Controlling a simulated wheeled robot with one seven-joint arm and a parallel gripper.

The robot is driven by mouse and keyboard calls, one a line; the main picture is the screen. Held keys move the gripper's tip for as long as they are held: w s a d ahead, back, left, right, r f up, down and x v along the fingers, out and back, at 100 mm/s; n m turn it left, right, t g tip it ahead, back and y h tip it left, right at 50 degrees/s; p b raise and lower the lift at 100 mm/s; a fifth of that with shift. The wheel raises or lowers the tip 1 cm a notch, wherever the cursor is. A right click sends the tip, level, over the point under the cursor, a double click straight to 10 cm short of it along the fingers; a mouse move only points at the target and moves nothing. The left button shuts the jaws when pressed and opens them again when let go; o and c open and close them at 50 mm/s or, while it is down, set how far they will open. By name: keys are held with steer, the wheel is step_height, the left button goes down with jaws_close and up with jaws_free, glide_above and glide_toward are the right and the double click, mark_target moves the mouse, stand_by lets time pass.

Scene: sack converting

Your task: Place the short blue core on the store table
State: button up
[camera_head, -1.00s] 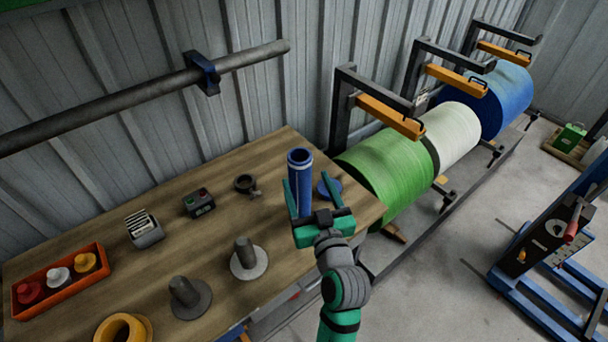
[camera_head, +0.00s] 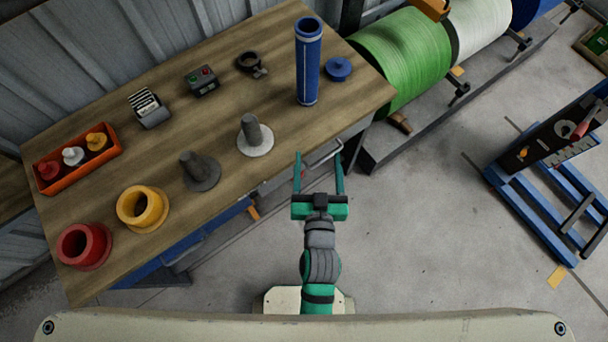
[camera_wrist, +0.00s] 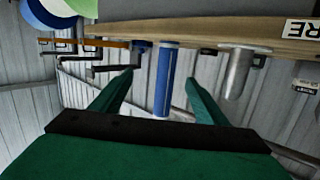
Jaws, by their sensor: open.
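The blue core (camera_head: 308,62) is a hollow tube standing upright on the wooden table (camera_head: 225,125), near its right end. My gripper (camera_head: 318,160) is open and empty, apart from the core and out in front of the table's front edge. In the wrist view, which looks upside down, the core (camera_wrist: 163,85) shows ahead between my spread fingers. Part of a sign with the letters "RE" (camera_wrist: 300,29) shows on the table's edge there.
A blue knobbed disc (camera_head: 338,68) lies right of the core. A pale-based peg (camera_head: 253,137), a dark peg (camera_head: 199,171), a yellow core (camera_head: 141,208) and a red core (camera_head: 83,246) line the front. A clamp ring (camera_head: 250,64) is behind.

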steer(key=s+a, duration=0.1)
steer(key=s, duration=0.9)
steer(key=s+a+f, duration=0.1)
steer(key=s+a, duration=0.1)
steer(key=s, duration=0.8)
steer(key=shift+s+a+n+g, duration=0.15)
steer(key=shift+a+n+g, duration=0.15)
steer(key=shift+g, duration=0.1)
steer(key=c, duration=0.9)
steer(key=shift+a, duration=0.15)
steer(key=shift+c, duration=0.2)
